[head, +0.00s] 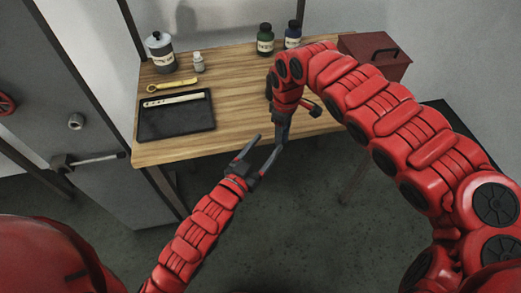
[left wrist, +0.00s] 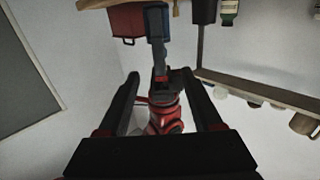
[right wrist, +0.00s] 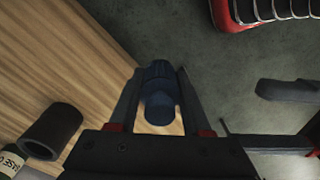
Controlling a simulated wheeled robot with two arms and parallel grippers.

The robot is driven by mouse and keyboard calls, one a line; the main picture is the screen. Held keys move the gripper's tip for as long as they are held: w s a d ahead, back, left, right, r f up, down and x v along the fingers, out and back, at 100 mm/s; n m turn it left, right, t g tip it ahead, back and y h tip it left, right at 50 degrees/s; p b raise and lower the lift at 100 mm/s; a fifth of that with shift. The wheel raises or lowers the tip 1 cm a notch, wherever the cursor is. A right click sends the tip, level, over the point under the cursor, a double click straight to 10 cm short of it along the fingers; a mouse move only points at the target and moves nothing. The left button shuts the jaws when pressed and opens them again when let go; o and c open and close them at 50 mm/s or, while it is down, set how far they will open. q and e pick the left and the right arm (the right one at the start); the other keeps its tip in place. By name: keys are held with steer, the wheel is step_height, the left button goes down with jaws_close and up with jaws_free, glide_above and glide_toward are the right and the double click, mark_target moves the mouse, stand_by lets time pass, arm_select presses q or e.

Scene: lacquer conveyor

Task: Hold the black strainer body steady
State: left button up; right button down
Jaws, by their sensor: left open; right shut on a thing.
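My right gripper (right wrist: 160,78) is shut on a dark, bluish-black stepped cylinder (right wrist: 160,105), apparently the strainer body. It holds this piece off the table's front edge, above the floor. In the head view my right gripper (head: 282,128) points down and mostly hides the piece. My left gripper (head: 269,142) is open and close below it. In the left wrist view the left fingers (left wrist: 160,74) stand apart with nothing clamped, and my right gripper shows ahead between and above them. I cannot tell whether the left fingers touch the piece.
A dark tube (right wrist: 52,130) stands near a labelled bottle.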

arm_select(q)
steer(key=x, duration=1)
steer(key=shift+w+d, duration=0.1)
jaws_close()
arm_select(e)
steer(key=shift+c, duration=1.4)
jaws_free()
